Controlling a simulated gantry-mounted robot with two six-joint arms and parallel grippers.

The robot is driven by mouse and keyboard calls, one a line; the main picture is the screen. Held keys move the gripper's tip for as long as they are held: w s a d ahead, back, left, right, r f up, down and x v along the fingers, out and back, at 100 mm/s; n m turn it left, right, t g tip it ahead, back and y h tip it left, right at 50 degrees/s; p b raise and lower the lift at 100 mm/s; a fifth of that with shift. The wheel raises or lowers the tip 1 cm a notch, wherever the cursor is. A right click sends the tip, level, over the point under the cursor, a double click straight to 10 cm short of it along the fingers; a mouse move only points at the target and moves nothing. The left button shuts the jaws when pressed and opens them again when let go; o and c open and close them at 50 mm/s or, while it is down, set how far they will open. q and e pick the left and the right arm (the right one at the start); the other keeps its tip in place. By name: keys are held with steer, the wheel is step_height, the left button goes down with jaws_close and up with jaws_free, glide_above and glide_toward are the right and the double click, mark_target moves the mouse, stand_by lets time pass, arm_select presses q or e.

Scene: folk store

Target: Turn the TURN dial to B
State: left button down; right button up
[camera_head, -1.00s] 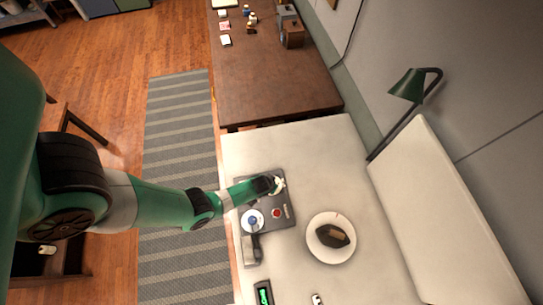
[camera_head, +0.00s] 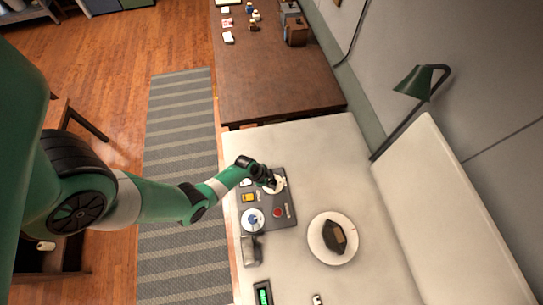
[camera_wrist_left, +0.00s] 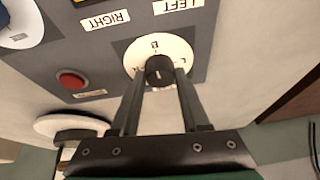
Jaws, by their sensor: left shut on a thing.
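The dial is a white lettered disc (camera_wrist_left: 178,48) with a black knob (camera_wrist_left: 159,68) at its centre, on a dark grey panel (camera_wrist_left: 110,45). In the wrist view, a B stands on the disc just above the knob, with other letters to either side. A short pale mark shows on the knob; I cannot tell exactly which letter it points to. My left gripper (camera_wrist_left: 158,82) is shut on the knob, one finger on each side. In the head view, my left gripper (camera_head: 270,183) covers part of the dial disc (camera_head: 280,184). My right gripper is not in view.
The panel also bears a red button (camera_head: 277,212), a blue-and-white dial (camera_head: 252,220) and a yellow part (camera_head: 248,198). A white plate (camera_head: 318,254) with a brown item stands right of it. A green lamp (camera_head: 413,83) stands behind.

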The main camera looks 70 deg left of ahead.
arm_select(q)
steer(key=shift+m, duration=0.6)
steer(key=shift+h+b, duration=0.3)
steer(key=shift+c, duration=1.9)
jaws_free()
steer(key=shift+r, duration=0.1)
